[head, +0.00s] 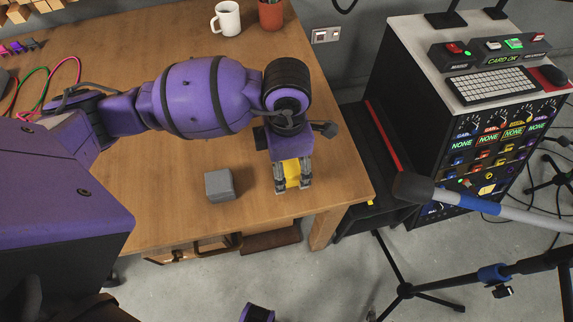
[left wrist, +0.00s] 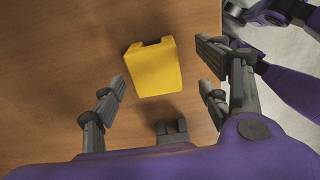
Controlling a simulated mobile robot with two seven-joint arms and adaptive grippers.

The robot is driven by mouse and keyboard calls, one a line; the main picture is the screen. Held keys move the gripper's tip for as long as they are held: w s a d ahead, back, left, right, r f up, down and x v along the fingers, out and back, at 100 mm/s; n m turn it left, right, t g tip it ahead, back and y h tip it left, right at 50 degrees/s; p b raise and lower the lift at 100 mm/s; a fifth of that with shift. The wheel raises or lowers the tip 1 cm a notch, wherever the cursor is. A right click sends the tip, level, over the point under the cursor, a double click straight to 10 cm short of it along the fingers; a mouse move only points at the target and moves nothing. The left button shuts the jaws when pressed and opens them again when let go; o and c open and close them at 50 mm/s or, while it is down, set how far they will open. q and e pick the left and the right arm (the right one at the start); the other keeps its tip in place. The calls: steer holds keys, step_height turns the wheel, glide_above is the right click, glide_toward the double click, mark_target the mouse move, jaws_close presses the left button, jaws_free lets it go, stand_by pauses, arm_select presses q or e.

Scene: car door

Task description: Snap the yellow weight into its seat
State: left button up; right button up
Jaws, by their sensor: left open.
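The yellow weight (head: 292,175) is a small block on the wooden table near its front right corner. In the left wrist view, the weight (left wrist: 153,68) lies between the two fingers, with a notch in its far edge and bare wood visible on both sides of it. My left gripper (head: 293,188) points down over the weight with its fingers astride it; in the wrist view the gripper (left wrist: 160,85) is open, with gaps to the block. In the head view the fingers partly hide the weight. I cannot make out the seat. My right gripper is not clearly shown.
A grey cube (head: 219,186) sits left of my left gripper on the table (head: 170,205). A white mug (head: 227,19) and a terracotta pot (head: 271,14) stand at the back. A black console (head: 455,125) and a stand with a grey bar (head: 500,212) are to the right.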

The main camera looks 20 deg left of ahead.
mark_target(287, 166)
arm_select(q)
steer(key=f, duration=0.4)
steer(key=shift+w+f, duration=0.1)
steer(key=shift+w, duration=0.15)
jaws_close()
